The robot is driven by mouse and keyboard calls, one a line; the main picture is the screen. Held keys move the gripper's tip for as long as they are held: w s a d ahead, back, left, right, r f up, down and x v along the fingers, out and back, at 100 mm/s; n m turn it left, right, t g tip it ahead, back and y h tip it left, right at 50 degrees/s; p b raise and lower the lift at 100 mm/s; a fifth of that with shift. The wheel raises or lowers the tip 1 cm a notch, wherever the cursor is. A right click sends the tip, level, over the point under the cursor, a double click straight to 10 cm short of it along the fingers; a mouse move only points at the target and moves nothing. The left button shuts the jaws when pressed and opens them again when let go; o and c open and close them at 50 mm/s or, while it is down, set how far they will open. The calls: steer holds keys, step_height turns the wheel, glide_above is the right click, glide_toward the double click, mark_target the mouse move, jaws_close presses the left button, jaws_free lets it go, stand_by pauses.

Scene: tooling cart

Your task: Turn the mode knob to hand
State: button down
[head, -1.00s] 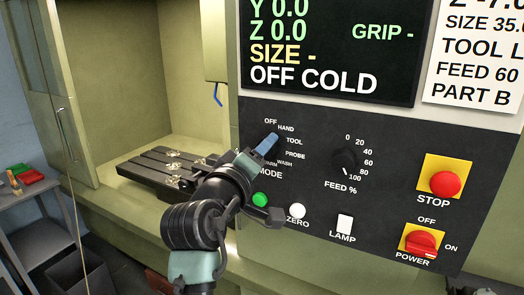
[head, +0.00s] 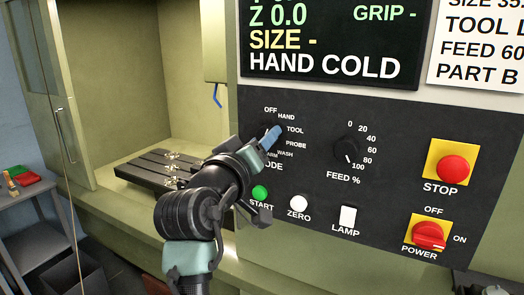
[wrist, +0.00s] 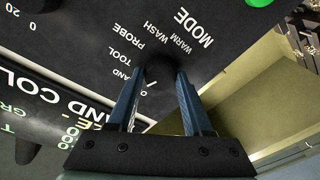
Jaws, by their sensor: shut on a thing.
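The black mode knob (wrist: 160,78) sits on the dark control panel, with HAND, TOOL, PROBE, WASH and WARM printed around it. My gripper (head: 272,137) is at the knob, its blue fingers on either side. The gripper (wrist: 157,80) also shows in the wrist view, shut on the knob. The fingers hide most of the knob in the head view, and its pointer is hard to make out. The display (head: 335,45) above the panel reads HAND COLD.
The feed knob (head: 346,147) is just right of my gripper. Below are the green start button (head: 259,192), white zero button (head: 298,203) and lamp switch (head: 347,215). The red stop button (head: 453,169) and power switch (head: 428,235) are farther right.

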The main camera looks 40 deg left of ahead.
steer(key=shift+f+m+b, duration=0.15)
steer(key=shift+m+b, duration=0.75)
steer(key=shift+m, duration=0.3)
steer(key=shift+c, duration=1.6)
jaws_free()
steer(key=b+v, duration=0.3)
steer(key=v, duration=1)
steer(key=shift+a+b, duration=0.2)
steer(key=shift+b, duration=0.2)
